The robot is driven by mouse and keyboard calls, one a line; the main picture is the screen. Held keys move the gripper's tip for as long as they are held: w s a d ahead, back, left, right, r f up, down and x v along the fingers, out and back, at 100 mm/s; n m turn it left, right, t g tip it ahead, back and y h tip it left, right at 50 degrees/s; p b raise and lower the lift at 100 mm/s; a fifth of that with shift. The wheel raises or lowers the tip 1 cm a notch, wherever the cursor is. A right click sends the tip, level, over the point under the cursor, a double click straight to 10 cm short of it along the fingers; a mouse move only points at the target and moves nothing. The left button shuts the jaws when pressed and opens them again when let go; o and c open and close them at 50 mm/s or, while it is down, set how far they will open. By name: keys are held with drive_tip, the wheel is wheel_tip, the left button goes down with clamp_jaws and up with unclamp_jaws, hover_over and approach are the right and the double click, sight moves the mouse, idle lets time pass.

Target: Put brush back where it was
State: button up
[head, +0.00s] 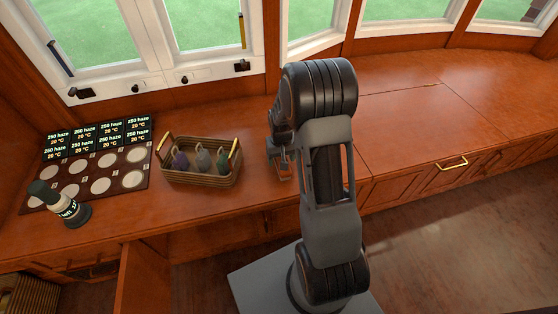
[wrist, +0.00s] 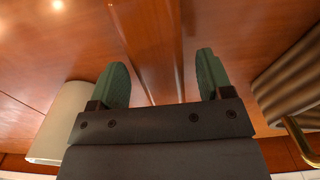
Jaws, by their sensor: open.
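I cannot make out a brush in either view. My gripper (wrist: 163,60) is open, with two green fingertips apart and only bare reddish wood showing between them. In the head view my gripper (head: 283,165) hangs over the counter, right of the wicker basket (head: 190,177), partly hidden by my arm. The basket has gold handles and holds purple, grey and green items. A brown ribbed surface with a gold handle, likely the basket (wrist: 290,85), shows at the right of the wrist view. A cream object (wrist: 58,125) lies at its left; I cannot tell what it is.
A dark panel (head: 146,170) with white discs and lit "250 haze 20 °C" displays lies on the left of the counter. The counter (head: 420,110) to the right is clear. Windows line the back.

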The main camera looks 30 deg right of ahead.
wheel_tip(320, 180, up, 10)
drive_tip(key=shift+f+p, duration=0.1)
drive_tip(key=shift+p, duration=1.05)
drive_tip(key=s+a+r+n+t, duration=0.1)
drive_tip(key=s+a+r, duration=0.4)
drive_tip(key=s, duration=0.3)
drive_tip(key=s+a+r+n+t, duration=0.1)
drive_tip(key=s+a+r+t, duration=0.1)
drive_tip(key=s+a+r, duration=0.3)
wheel_tip(320, 180, up, 2)
drive_tip(key=s, duration=0.2)
drive_tip(key=shift+s, duration=0.35)
